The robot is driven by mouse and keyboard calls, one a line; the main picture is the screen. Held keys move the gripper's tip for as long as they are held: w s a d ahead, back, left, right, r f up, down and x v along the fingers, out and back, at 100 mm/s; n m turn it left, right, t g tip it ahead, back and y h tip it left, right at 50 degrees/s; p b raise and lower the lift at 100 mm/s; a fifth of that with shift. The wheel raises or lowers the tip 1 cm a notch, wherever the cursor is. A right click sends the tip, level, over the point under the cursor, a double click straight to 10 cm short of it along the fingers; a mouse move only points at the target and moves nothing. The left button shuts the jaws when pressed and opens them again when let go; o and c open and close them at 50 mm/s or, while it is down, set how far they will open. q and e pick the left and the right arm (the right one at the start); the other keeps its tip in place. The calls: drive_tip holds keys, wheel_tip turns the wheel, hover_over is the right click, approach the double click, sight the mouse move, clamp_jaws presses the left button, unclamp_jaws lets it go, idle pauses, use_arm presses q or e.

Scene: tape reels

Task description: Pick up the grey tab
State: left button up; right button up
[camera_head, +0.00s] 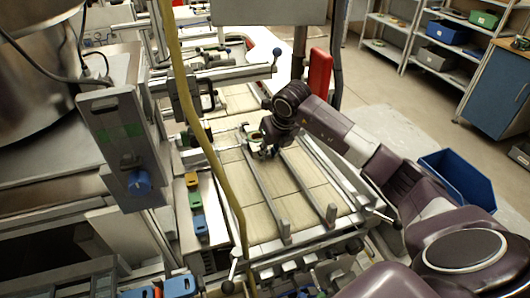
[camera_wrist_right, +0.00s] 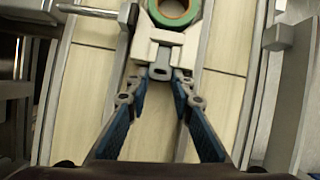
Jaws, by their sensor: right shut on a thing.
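The grey tab (camera_wrist_right: 161,73) shows in the right wrist view, at the near end of a pale block (camera_wrist_right: 148,46). A green ring with a tan centre (camera_wrist_right: 172,12) sits at the block's far end. My right gripper (camera_wrist_right: 163,78) has its two blue-padded fingers closing in on both sides of the tab, with the tips against it. In the head view my right gripper (camera_head: 262,152) reaches down over the pale tiled bed, and the tab is too small and covered to make out there. My left gripper is not in view.
Grey metal rails (camera_head: 302,184) run along the tiled bed (camera_head: 262,222) on both sides of the gripper. A yellow hose (camera_head: 203,130) hangs in front at left. A red upright part (camera_head: 319,74) stands behind. A blue bin (camera_head: 460,180) sits on the floor at right.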

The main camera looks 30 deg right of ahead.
drive_tip(key=shift+w+r, duration=0.15)
drive_tip(key=shift+r, duration=0.05)
drive_tip(key=shift+w+r, duration=0.25)
drive_tip(key=shift+r, duration=0.25)
wheel_tip(320, 180, up, 19)
drive_tip(key=b, duration=0.3)
drive_tip(key=shift+s+f, duration=0.2)
